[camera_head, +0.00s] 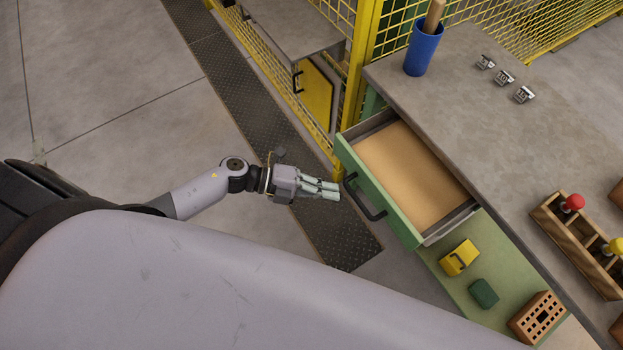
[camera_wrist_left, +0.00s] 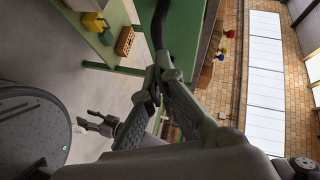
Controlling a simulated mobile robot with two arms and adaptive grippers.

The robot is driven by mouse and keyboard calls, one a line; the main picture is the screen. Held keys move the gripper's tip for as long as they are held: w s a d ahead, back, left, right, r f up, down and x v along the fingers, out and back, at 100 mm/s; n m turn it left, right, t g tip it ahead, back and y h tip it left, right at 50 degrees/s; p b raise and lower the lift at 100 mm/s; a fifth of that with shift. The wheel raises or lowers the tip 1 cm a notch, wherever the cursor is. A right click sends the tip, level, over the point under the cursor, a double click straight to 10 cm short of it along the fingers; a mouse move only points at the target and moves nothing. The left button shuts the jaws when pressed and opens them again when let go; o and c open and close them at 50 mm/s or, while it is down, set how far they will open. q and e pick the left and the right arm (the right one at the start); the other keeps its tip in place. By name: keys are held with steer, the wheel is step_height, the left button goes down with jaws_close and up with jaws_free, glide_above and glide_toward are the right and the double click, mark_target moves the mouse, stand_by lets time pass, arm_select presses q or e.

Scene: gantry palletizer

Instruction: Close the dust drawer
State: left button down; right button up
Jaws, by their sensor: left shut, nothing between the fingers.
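The dust drawer stands pulled out of the grey-topped bench, with a green front (camera_head: 384,196) and a tan layer (camera_head: 410,172) covering its inside. A black bar handle (camera_head: 362,199) is on the front. My left gripper (camera_head: 335,190) is shut and empty, just in front of the handle's left end; I cannot tell if it touches. In the left wrist view its fingertips (camera_wrist_left: 164,74) come together close below a dark curved bar that looks like the handle (camera_wrist_left: 158,28). My right gripper (camera_wrist_left: 92,120) shows small at the lower left there; its jaws are unclear.
A green shelf (camera_head: 448,283) below the drawer holds a yellow block (camera_head: 459,257), a dark green block (camera_head: 483,293) and a perforated brick (camera_head: 537,317). A blue cup (camera_head: 423,48) stands on the bench top. Yellow mesh fencing (camera_head: 400,25) rises behind. The floor left of the drawer is clear.

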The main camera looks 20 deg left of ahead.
arm_select(q)
steer(key=shift+w+d+f, duration=0.2)
steer(key=shift+w, duration=0.3)
steer(key=shift+w, duration=0.1)
steer(key=b, duration=0.6)
glide_toward(390, 162)
steer(key=w+d, duration=0.1)
steer(key=d, duration=0.2)
steer(key=w+d+r, duration=0.1)
steer(key=d, duration=0.2)
steer(key=w+d, duration=0.1)
steer(key=d, duration=0.2)
steer(key=shift+d+r, duration=0.1)
steer(key=shift+r, duration=0.35)
